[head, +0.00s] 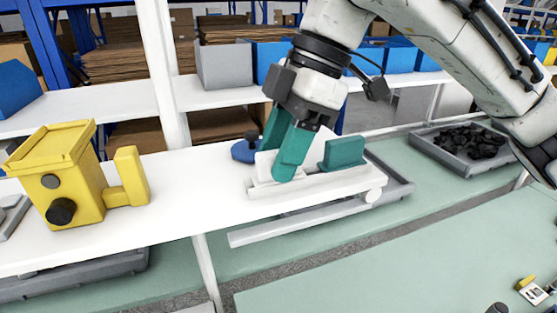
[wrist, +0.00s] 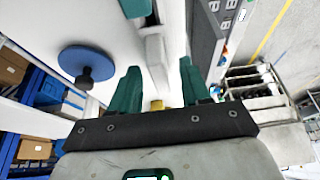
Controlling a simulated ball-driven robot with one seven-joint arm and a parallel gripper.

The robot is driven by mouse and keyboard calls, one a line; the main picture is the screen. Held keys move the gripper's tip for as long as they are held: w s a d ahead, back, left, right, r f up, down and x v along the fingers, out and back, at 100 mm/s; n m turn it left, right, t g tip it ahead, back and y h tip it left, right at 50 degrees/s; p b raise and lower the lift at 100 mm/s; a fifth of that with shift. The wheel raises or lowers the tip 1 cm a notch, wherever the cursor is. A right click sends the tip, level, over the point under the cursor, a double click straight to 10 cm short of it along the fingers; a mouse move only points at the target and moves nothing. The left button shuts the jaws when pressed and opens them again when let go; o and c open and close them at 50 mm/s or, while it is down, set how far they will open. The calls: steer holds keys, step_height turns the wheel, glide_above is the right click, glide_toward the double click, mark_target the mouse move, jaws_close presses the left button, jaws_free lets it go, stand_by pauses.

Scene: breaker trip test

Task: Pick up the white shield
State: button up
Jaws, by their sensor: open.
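A white piece that looks like the white shield (head: 264,164) stands on the white shelf, beside and partly behind my teal fingers. In the wrist view a white block (wrist: 155,50) lies ahead of and between the fingertips. It seems to be the same piece, but I cannot tell where it ends and its white base begins. My gripper (head: 277,162) points down at it with fingers apart; it also shows in the wrist view (wrist: 159,68). No grip on the piece shows. The nearer finger hides part of it. A teal block (head: 343,152) stands just right on the white base (head: 335,185).
A blue disc with a dark knob (head: 245,149) lies behind the gripper. A yellow machine (head: 68,175) stands on the shelf (head: 180,205) at left. A grey tray of black pieces (head: 465,143) is at right. Grey and blue bins line the shelf behind.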

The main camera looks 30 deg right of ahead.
steer(key=shift+a+f, duration=0.1)
steer(key=shift+f, duration=0.2)
steer(key=shift+c, duration=0.3)
jaws_close()
